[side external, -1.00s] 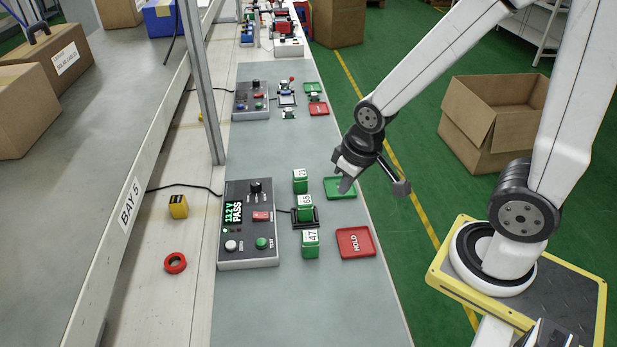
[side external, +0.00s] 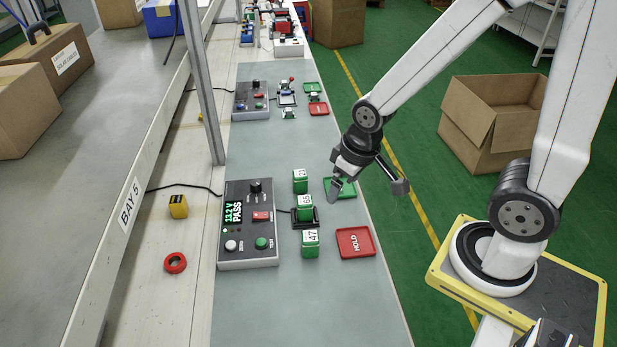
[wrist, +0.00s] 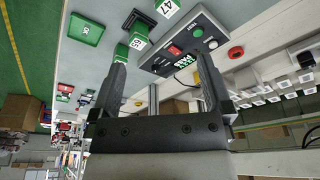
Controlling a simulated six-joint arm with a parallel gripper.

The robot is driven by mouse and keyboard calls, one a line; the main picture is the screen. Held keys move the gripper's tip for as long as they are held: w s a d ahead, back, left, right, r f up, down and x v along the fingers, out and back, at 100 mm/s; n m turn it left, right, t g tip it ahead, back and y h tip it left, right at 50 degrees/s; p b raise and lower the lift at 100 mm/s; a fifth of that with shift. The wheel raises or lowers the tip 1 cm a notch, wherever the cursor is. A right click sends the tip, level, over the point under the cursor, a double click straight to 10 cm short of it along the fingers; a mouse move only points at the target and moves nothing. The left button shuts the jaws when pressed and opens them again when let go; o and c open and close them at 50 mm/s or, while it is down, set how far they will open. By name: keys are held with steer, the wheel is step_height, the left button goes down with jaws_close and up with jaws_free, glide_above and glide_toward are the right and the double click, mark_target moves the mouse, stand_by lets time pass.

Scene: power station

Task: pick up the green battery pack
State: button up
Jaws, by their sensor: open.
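Three green battery packs with white number labels stand in a row on the grey mat. The far pack (side external: 300,181) stands upright. The middle pack (side external: 305,208) sits in a black cradle (side external: 296,222), and the near one, marked 47 (side external: 310,243), stands on the mat. My gripper (side external: 337,188) is open and empty, above the mat by the green tray (side external: 345,186), right of the far pack. In the wrist view, its fingers (wrist: 162,60) are apart with nothing between them. The pack marked 47 shows at the top edge (wrist: 168,7).
A tester (side external: 248,225) showing PASS stands left of the packs. A red HOLD tray (side external: 356,242) lies to their right. A yellow block (side external: 178,206) and a red tape roll (side external: 175,263) lie further left. A metal post (side external: 202,85) rises behind. The near mat is clear.

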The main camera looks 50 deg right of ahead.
steer(key=w+d+f+n+g, duration=0.1)
steer(key=w+d+f+n, duration=0.3)
steer(key=w, duration=0.5)
steer(key=n+g, duration=0.2)
steer(key=n, duration=0.3)
glide_above(305, 209)
steer(key=w+d, duration=0.2)
steer(key=f, duration=1.1)
steer(key=shift+s+a+f, duration=0.15)
steer(key=shift+s+f, duration=0.05)
steer(key=shift+f, duration=0.05)
steer(key=shift+f, duration=0.1)
steer(key=shift+f, duration=1.15)
steer(key=shift+f, duration=0.15)
steer(key=shift+s+f, duration=0.1)
steer(key=shift+f, duration=2.35)
jaws_close()
